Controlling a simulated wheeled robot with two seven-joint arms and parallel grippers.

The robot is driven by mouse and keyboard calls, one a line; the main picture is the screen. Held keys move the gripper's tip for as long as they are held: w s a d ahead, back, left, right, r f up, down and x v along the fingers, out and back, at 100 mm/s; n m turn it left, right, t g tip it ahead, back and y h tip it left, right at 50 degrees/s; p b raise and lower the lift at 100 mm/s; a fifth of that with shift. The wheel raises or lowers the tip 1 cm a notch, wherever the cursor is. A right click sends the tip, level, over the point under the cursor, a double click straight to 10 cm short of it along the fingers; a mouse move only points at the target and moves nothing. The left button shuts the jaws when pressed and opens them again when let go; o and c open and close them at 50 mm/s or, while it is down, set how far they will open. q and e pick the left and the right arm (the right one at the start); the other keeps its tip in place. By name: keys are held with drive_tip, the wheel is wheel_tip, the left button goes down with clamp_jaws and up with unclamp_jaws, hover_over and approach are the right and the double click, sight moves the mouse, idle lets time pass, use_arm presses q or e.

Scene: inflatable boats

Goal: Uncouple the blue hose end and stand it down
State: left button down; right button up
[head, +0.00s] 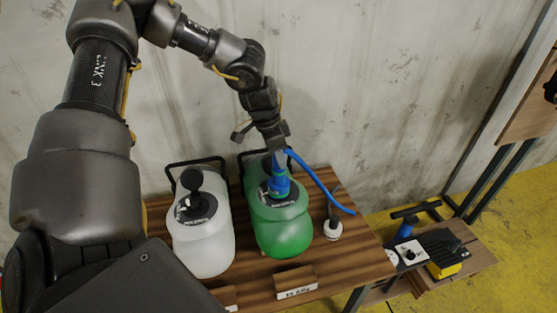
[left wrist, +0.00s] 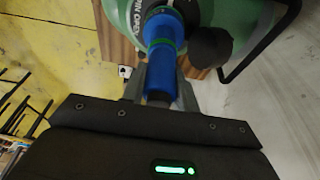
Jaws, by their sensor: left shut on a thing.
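The blue hose end (head: 279,184) stands upright at the top of the green tank (head: 285,238) on the wooden table. It appears seated on the tank's port; I cannot tell whether it is locked. Its blue hose (head: 322,184) curves off to the right. My left gripper (head: 277,146) comes from above and is shut on the hose end's upper part. In the left wrist view, the fingers (left wrist: 161,92) sit either side of the blue hose end (left wrist: 160,62), with the green tank (left wrist: 215,14) behind. My right gripper is not in view.
A white tank (head: 203,245) with a black knob stands left of the green one. A small white round piece (head: 333,229) is to the right on the table (head: 350,262). A label block (head: 296,285) is in front.

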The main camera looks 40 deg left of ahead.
use_arm(q)
drive_tip(key=shift+r, duration=0.2)
drive_tip(key=shift+r, duration=0.3)
drive_tip(key=shift+r, duration=0.2)
idle(0.6)
drive_tip(key=shift+w+p+v, duration=0.15)
drive_tip(key=shift+p+v, duration=0.25)
drive_tip(key=shift+v, duration=0.3)
drive_tip(key=shift+w+p+v, duration=0.1)
drive_tip(key=shift+p+v, duration=0.25)
drive_tip(key=shift+v, duration=0.3)
drive_tip(key=shift+d, duration=0.25)
